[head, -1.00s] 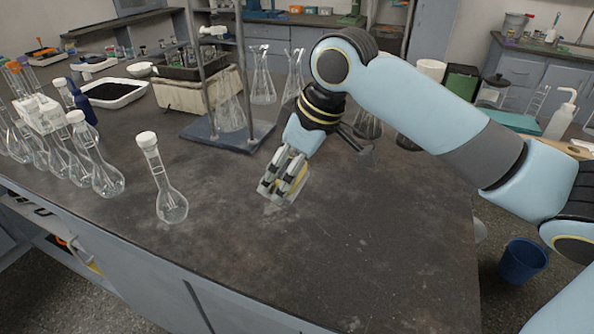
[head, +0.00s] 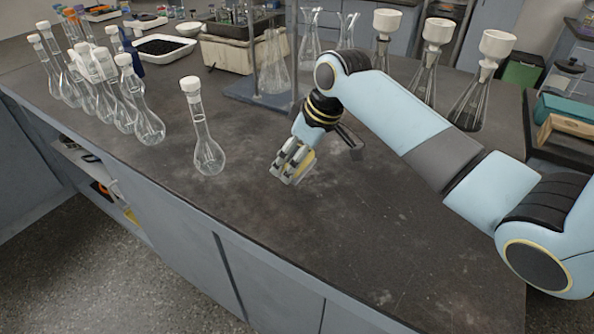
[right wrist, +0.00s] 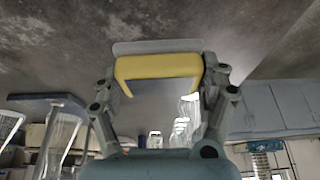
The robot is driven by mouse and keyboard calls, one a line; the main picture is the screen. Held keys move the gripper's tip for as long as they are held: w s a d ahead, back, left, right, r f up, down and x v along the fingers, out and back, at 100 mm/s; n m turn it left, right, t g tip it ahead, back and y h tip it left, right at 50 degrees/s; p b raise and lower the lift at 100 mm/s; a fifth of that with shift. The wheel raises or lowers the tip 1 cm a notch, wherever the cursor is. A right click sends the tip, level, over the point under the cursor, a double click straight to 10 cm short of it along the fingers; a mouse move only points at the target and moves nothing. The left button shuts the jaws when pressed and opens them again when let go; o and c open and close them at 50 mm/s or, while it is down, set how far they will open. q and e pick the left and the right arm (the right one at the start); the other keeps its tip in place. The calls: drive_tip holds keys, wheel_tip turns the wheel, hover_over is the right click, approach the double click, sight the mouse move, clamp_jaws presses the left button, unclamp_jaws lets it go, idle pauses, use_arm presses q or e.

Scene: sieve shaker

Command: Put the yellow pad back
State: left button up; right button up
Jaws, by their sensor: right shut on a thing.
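The yellow pad (right wrist: 158,66) sits between the fingers of my right gripper (right wrist: 160,74) in the right wrist view, with a pale grey strip along its far edge. In the head view the right gripper (head: 287,170) points down over the dark bench top, and part of the yellow pad (head: 307,165) shows at its side. The gripper is shut on the pad. I cannot tell whether the pad touches the bench. My left gripper is not in view.
A stoppered flask (head: 208,155) stands alone left of the gripper, with a row of flasks (head: 147,125) farther left. A stand (head: 238,92) is behind. Flasks with white funnels (head: 497,43) stand behind my arm. The bench front is clear.

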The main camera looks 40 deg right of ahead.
wheel_tip(320, 180, down, 3)
drive_tip(key=shift+r, duration=0.1)
drive_tip(key=shift+f, duration=0.3)
drive_tip(key=shift+f, duration=0.1)
drive_tip(key=o, duration=1.2)
drive_tip(key=shift+o, duration=0.2)
drive_tip(key=p+v, duration=0.1)
drive_tip(key=v, duration=1.1)
drive_tip(key=shift+s, duration=0.15)
